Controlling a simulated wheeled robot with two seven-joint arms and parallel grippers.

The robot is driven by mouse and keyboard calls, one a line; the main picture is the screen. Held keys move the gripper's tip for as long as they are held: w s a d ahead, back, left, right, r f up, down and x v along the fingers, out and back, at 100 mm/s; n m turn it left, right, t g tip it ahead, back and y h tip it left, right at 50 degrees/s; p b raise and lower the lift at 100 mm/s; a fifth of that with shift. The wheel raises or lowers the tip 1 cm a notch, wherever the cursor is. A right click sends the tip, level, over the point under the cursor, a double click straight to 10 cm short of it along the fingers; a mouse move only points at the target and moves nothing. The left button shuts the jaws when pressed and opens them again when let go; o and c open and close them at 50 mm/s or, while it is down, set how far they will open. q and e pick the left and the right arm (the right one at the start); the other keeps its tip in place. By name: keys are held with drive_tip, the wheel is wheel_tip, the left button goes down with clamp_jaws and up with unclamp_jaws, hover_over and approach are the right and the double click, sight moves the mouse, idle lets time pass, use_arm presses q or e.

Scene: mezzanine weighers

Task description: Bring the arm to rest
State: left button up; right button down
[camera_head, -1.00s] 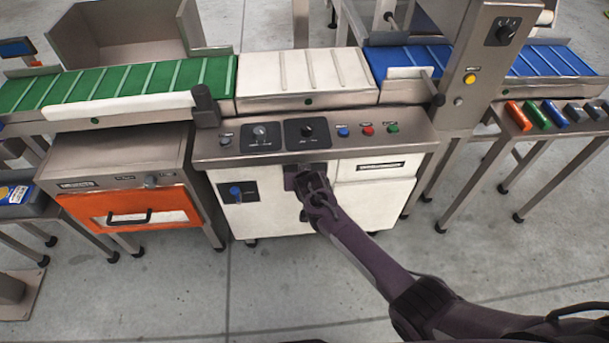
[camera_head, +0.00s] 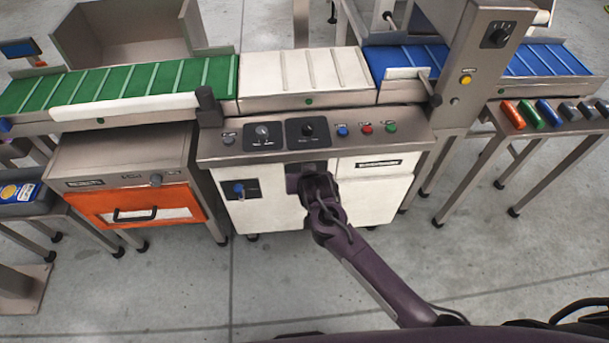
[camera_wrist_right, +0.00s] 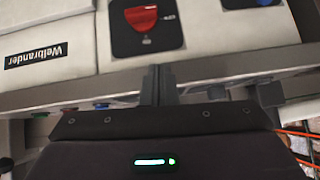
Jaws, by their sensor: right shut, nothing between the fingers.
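My right arm comes in from the bottom right of the head view. Its gripper (camera_head: 312,172) is in front of the white cabinet (camera_head: 272,212), just below the front edge of the control panel (camera_head: 225,152). In the right wrist view the two dark fingers (camera_wrist_right: 159,86) are together, with nothing between them. Beyond them are the panel edge and a red part on a black plate (camera_wrist_right: 143,20). I cannot tell whether the fingertips touch the panel edge. My left gripper is not in view.
A green belt (camera_head: 130,88) and a blue belt (camera_head: 405,62) flank the white weighing deck (camera_head: 305,75). An orange-fronted drawer unit (camera_head: 150,208) stands left. A side table (camera_head: 560,128) with several coloured blocks stands right. The floor (camera_head: 270,280) in front is mostly clear.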

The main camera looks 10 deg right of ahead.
idle(0.3)
drive_tip(key=s+d+f+n+g, duration=0.1)
drive_tip(key=s+d+f, duration=0.3)
drive_tip(key=s+f, duration=0.3)
drive_tip(key=s+d+f+g+h+p, duration=0.1)
drive_tip(key=s+d+f+g, duration=0.15)
drive_tip(key=s+f, duration=0.55)
drive_tip(key=s+d+f+n+g, duration=0.1)
drive_tip(key=s+d+f, duration=0.3)
drive_tip(key=f, duration=0.6)
drive_tip(key=s+d+f+g, duration=0.1)
drive_tip(key=s+d+f, duration=0.1)
drive_tip(key=s, duration=0.7)
drive_tip(key=s+d+f+g, duration=0.1)
drive_tip(key=s+d+f, duration=0.1)
drive_tip(key=s+f, duration=0.3)
drive_tip(key=s+d+f+g, duration=0.1)
drive_tip(key=s+d+f, duration=0.2)
drive_tip(key=s, duration=1)
drive_tip(key=shift+s+f+n+p, duration=0.3)
drive_tip(key=shift+s+f+n, duration=0.1)
drive_tip(key=shift+g, duration=0.25)
